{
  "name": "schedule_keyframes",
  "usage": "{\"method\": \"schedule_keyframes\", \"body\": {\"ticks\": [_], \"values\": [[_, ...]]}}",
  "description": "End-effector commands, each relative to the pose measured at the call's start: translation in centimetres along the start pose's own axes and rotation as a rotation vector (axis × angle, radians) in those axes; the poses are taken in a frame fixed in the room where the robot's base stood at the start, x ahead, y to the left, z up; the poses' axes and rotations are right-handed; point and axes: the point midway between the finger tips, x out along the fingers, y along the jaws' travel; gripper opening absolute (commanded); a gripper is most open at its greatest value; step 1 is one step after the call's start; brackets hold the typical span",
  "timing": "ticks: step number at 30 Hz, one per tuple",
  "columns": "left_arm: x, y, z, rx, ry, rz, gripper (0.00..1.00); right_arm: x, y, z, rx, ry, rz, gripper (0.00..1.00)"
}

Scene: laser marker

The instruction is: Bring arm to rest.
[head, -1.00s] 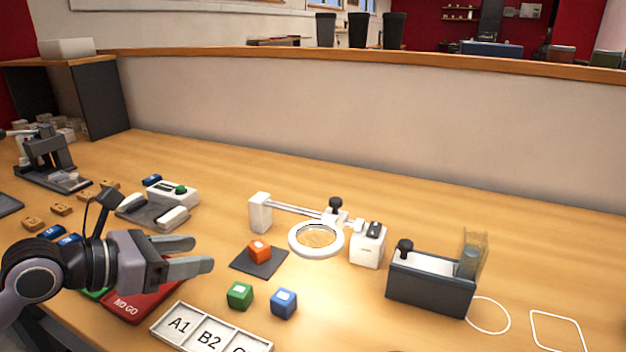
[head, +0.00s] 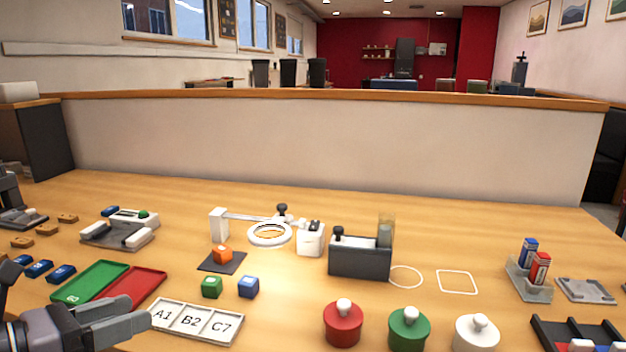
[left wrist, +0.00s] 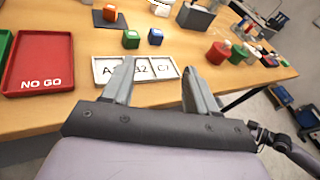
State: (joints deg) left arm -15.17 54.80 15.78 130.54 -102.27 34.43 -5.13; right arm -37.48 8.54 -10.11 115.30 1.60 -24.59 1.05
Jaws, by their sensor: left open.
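My left gripper (head: 130,318) is at the lower left of the head view, near the front of the table. It is open and nothing is between its fingers. In the left wrist view its two fingers (left wrist: 155,85) stand apart, with the A1/B2/C7 tray (left wrist: 101,72) beyond them. In the head view that tray (head: 238,340) lies just right of the fingertips. The red NO GO tray (head: 140,285) and the green tray (head: 88,283) lie behind the gripper. My right gripper is not in view.
An orange cube (head: 222,254) sits on a dark pad, with a green cube (head: 212,287) and a blue cube (head: 248,287) in front. A ring magnifier (head: 251,238) stands behind. Red (head: 343,328), green (head: 409,332) and white (head: 476,335) lidded pots stand at front right.

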Motion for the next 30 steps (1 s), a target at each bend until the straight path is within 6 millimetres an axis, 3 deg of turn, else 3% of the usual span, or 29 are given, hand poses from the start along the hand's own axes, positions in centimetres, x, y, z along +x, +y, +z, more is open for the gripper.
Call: {"method": "schedule_keyframes", "body": {"ticks": [3, 6, 10, 14, 17, 22, 26, 30], "values": [[0.0, -2.2, 1.7, -0.263, -0.218, -0.094, 0.58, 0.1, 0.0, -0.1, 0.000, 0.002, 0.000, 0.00], [-0.7, -2.6, 3.2, -0.502, -0.402, -0.134, 0.58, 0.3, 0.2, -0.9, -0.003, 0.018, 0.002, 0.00], [-2.1, -1.2, 4.0, -0.840, -0.631, -0.128, 0.58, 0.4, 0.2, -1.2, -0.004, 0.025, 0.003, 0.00], [-3.6, 1.6, 2.6, -1.193, -0.835, -0.053, 0.58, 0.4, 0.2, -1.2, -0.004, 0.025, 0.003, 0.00], [-4.5, 3.7, -0.3, -1.467, -0.963, 0.052, 0.58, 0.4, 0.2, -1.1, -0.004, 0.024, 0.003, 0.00], [-5.4, 5.4, -8.0, -1.914, -1.102, 0.319, 0.58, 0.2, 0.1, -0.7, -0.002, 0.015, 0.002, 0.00], [-5.6, 4.0, -15.0, -2.229, -1.123, 0.592, 0.58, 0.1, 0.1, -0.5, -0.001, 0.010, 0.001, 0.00], [-5.7, 0.4, -21.0, -2.480, -1.063, 0.884, 0.58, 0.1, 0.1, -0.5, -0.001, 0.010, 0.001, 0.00]]}}
